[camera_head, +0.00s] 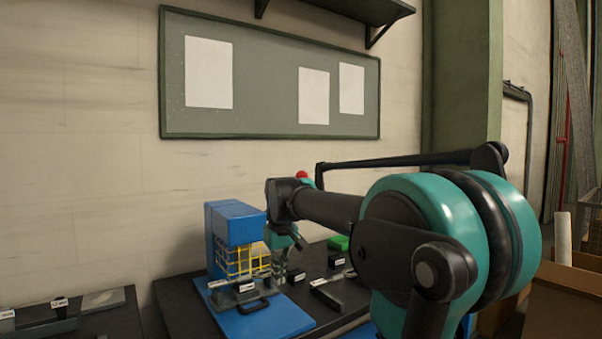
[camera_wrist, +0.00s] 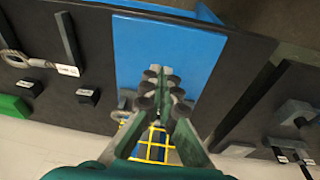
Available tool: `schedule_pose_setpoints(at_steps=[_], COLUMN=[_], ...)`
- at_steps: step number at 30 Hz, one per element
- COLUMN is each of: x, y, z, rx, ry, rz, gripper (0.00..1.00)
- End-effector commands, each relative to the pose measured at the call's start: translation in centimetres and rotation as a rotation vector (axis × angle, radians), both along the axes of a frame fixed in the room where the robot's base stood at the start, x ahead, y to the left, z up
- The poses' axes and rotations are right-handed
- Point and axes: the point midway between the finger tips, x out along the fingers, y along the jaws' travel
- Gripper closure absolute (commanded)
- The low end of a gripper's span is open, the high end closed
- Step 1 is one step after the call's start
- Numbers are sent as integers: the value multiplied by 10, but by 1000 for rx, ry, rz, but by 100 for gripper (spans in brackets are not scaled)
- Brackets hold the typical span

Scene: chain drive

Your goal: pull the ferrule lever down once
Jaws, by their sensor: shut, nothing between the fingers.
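The blue press (camera_head: 237,225) stands at the back left of the bench on a blue base plate (camera_head: 262,318), with a yellow wire guard at its front. A red ball knob (camera_head: 302,174), perhaps the end of the ferrule lever, shows just above my forearm; its shaft is mostly hidden by my arm. My gripper (camera_wrist: 160,78) is shut and empty in the wrist view, pointing across the blue base plate (camera_wrist: 185,45), with the yellow guard (camera_wrist: 152,148) beneath its fingers. In the head view my arm hides most of the gripper, beside the press's right side.
Black holders with white labels and a green block (camera_head: 338,243) sit on the dark bench right of the press. A wire-rope loop (camera_wrist: 25,60) lies at the left in the wrist view. A second dark bench (camera_head: 75,318) is at left, and a brown box (camera_head: 565,300) at right.

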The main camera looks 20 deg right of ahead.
Motion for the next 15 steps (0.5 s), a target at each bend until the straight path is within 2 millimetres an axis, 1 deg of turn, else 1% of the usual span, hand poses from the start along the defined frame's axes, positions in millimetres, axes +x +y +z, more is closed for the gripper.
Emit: schedule_pose_setpoints(at_steps=[1, 6, 15], x=[-2, -5, -5], y=[0, -1, -1], z=[-4, -13, -14], rx=[1, 3, 3], ry=[-2, -7, -8], rz=[-4, -11, -11], gripper=[100, 100, 100])
